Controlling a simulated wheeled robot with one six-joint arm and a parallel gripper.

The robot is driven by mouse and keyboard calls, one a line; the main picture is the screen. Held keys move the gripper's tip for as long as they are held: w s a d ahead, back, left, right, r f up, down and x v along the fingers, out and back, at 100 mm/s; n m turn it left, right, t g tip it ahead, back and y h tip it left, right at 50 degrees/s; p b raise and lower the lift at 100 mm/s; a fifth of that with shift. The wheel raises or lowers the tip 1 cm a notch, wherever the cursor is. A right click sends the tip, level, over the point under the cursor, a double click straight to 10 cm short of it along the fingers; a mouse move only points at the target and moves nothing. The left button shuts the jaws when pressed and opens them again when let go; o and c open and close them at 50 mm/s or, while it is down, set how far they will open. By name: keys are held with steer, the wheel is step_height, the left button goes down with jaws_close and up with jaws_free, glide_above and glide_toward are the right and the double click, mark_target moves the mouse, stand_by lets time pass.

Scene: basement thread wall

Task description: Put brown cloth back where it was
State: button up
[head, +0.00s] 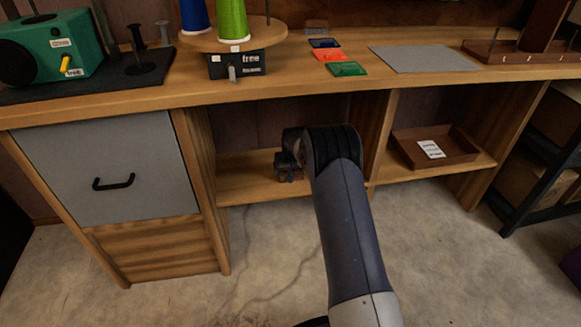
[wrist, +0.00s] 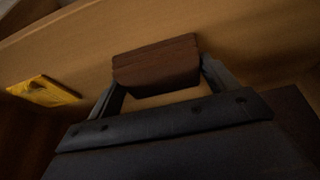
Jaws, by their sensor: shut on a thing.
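The brown cloth (wrist: 156,64) looks like a dark, flat folded slab in the wrist view. My gripper (wrist: 159,74) is shut on it, with one finger at each side. In the head view my gripper (head: 287,165) reaches into the left open shelf bay under the bench. A small dark brown bit of the cloth shows just below it, near the shelf board (head: 245,172). My arm hides part of this bay. I cannot tell whether the cloth touches the shelf.
A yellow flat item (wrist: 43,91) lies left of my gripper in the wrist view. A brown tray (head: 436,146) with a white label sits in the right bay. A grey drawer (head: 105,165) is left. Red (head: 328,56) and green (head: 346,69) pieces lie on the bench.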

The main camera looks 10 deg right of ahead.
steer(key=shift+f, duration=0.2)
steer(key=o, duration=0.9)
steer(key=p+v, duration=0.2)
steer(key=v, duration=0.3)
steer(key=p+v, duration=0.3)
steer(key=v, duration=0.3)
steer(key=shift+w+a, duration=0.2)
